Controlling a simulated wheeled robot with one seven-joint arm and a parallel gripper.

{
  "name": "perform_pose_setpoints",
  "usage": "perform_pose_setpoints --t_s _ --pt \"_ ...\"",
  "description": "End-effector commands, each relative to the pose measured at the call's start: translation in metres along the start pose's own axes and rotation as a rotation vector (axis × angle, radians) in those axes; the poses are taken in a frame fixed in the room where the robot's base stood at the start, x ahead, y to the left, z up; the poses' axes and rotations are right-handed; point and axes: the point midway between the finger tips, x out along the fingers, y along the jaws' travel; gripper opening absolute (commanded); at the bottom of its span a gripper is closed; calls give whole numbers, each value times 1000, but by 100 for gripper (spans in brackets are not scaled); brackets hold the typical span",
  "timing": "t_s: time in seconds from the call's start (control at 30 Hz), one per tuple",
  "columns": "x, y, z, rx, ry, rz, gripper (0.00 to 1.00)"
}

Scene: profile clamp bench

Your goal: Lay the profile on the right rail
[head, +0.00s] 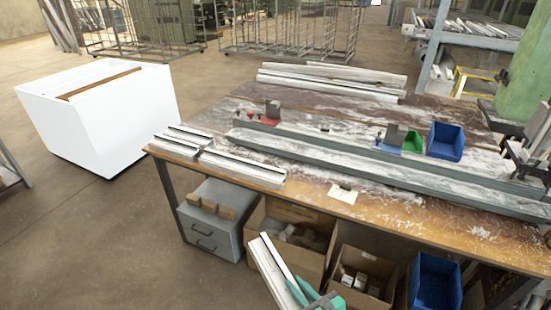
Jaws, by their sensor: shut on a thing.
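My gripper (314,296), with teal fingers, is at the bottom edge of the head view, partly cut off. It is shut on a pale grey profile (270,262), which slants up and to the left from it, in front of the bench. Long grey rails (350,163) run along the bench (310,196) toward its right end. A dark block with red parts (272,112) stands near their left end. A grey block with a blue base (393,137) stands farther right. I cannot tell which rail is the right one.
Short profiles (243,167) lie at the bench's left front corner, and long ones (335,80) lie at the back. Green (412,142) and blue (446,141) bins stand on the bench. Cardboard boxes (295,240) and a grey cabinet (212,222) are underneath. A white box (100,115) stands left.

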Motion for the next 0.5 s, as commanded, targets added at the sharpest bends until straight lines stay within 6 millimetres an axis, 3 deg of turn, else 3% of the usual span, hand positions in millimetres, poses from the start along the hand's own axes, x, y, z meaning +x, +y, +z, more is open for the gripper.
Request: perform_pose_setpoints --t_s 0.23,0.5 --pt "32 -18 -8 38 -4 -106 0" --pt "53 -35 -9 53 5 -178 0"
